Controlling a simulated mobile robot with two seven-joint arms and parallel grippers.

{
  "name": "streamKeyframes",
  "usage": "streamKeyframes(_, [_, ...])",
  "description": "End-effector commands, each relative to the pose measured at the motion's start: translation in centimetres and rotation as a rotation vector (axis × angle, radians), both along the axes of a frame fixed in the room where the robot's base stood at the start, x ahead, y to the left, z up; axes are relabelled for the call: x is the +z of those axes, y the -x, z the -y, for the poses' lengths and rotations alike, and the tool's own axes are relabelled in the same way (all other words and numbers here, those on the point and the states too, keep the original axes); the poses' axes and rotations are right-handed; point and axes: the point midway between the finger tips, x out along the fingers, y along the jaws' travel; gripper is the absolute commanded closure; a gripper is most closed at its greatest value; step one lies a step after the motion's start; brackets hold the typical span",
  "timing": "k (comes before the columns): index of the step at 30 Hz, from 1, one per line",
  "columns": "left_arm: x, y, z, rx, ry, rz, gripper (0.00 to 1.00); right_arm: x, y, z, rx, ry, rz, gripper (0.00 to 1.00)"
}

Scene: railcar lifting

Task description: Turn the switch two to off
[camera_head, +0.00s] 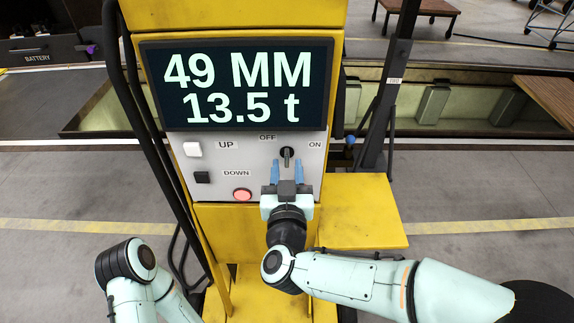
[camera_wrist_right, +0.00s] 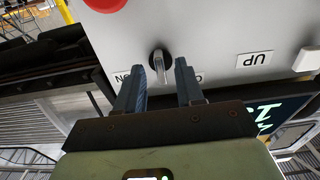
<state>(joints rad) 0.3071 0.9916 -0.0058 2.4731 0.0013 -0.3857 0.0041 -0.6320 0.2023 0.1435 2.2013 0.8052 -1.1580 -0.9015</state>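A dark rotary switch (camera_head: 287,153) sits on the grey control panel, with an OFF label (camera_head: 267,137) at its upper left and an ON label (camera_head: 315,145) at its right. Its handle looks near upright in the head view; I cannot tell exactly which label it points to. My right gripper (camera_head: 286,168) is open just below the switch, its blue fingers to either side. In the right wrist view, the switch's knob (camera_wrist_right: 160,62) shows upside down between the open, empty fingers of the right gripper (camera_wrist_right: 161,72). My left gripper is out of view.
The panel also has a white UP button (camera_head: 193,149), a black DOWN button (camera_head: 202,177) and a red button (camera_head: 242,195). A display (camera_head: 237,85) above reads 49 MM and 13.5 t. A yellow ledge (camera_head: 360,215) juts out right of the gripper. Dark cables hang at the left.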

Motion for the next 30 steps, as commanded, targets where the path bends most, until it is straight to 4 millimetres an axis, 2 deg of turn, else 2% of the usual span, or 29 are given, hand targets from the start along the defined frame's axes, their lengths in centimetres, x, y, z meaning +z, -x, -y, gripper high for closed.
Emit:
streamKeyframes(1, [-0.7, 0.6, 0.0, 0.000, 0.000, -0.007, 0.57, -0.3, 1.2, -0.1, 0.004, -0.002, 0.001, 0.63])
streamKeyframes(9, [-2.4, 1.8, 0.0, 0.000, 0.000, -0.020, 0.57, -0.2, 7.4, -0.1, 0.004, -0.002, 0.002, 0.63])
streamKeyframes(15, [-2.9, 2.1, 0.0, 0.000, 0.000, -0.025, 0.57, -0.1, 10.4, 0.0, 0.002, -0.001, 0.002, 0.63])
streamKeyframes(21, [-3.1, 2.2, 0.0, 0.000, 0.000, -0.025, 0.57, -0.1, 11.4, 0.0, 0.001, 0.001, 0.001, 0.63])
streamKeyframes(30, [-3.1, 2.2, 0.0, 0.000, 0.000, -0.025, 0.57, -0.1, 11.4, 0.0, 0.000, 0.001, 0.001, 0.63])
